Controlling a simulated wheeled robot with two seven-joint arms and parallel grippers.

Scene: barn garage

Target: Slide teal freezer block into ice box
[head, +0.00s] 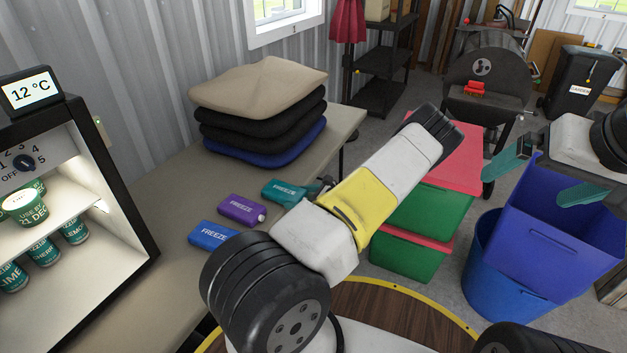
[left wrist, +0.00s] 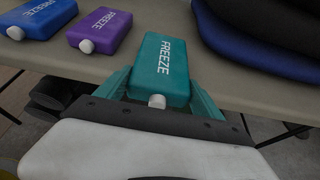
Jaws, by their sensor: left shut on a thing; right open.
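The teal freezer block (head: 283,192), marked FREEZE, is on the grey-beige table by its right edge. It also shows in the left wrist view (left wrist: 163,65), with its white cap towards me. My left gripper (left wrist: 162,97) is shut on it, with one teal finger on each side. In the head view the left arm hides most of that gripper. My right gripper (head: 545,174) is open and empty at the right, over an open blue box (head: 550,245). I cannot tell whether this box is the ice box, and its inside is mostly hidden.
A purple block (head: 241,210) and a blue block (head: 213,235) lie left of the teal one. Stacked cushions (head: 262,110) stand behind. A lit fridge (head: 75,200) is at the left. Green boxes with red lids (head: 410,210) and a blue tub (head: 483,265) stand on the floor.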

